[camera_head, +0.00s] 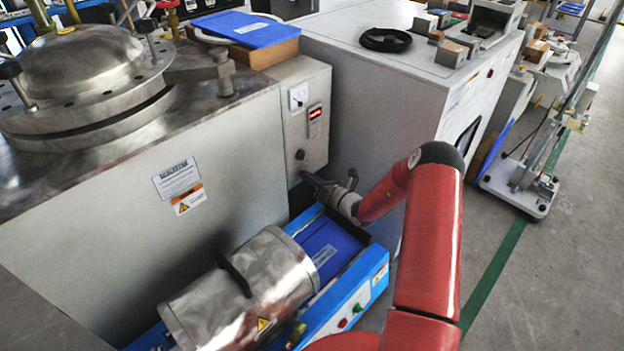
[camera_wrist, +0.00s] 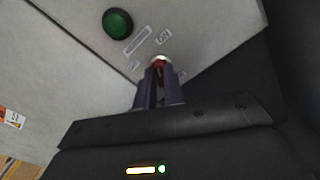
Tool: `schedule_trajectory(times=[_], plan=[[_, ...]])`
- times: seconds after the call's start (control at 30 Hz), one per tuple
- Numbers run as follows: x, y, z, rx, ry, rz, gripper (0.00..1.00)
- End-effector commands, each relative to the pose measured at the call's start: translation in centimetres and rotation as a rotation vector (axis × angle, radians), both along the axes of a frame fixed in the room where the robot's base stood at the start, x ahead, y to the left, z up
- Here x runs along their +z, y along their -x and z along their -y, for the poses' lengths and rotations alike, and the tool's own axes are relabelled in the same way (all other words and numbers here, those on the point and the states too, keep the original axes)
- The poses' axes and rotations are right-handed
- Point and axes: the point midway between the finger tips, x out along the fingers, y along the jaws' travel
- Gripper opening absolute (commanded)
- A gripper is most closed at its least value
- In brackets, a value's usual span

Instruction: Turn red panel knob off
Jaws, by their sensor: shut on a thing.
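The grey control panel (camera_head: 296,118) is on the front of the cabinet at the picture's middle. My gripper (camera_head: 306,176) reaches its lower part from the right. In the wrist view, my gripper (camera_wrist: 160,72) has its two fingers close together around a small red knob (camera_wrist: 159,66). Only a bit of red shows between the fingertips; the rest of the knob is hidden, and its setting cannot be read. A green button (camera_wrist: 118,23) sits on the panel to the upper left of the fingers. It also shows small in the head view (camera_head: 300,154), above the gripper.
A blue machine with a metal cylinder (camera_head: 243,287) stands below my gripper, near my red arm. A large white cabinet (camera_head: 375,88) stands close on the right of the panel. A steel vessel (camera_head: 85,75) is on the left. Open floor (camera_head: 565,255) lies to the right.

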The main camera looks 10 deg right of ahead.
Motion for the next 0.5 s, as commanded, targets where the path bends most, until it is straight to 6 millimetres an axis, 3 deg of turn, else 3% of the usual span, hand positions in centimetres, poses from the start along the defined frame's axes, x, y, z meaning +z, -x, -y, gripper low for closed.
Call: schedule_trajectory(times=[0.5], plan=[[-0.19,0.02,-0.04,0.000,0.221,0.149,0.00]])
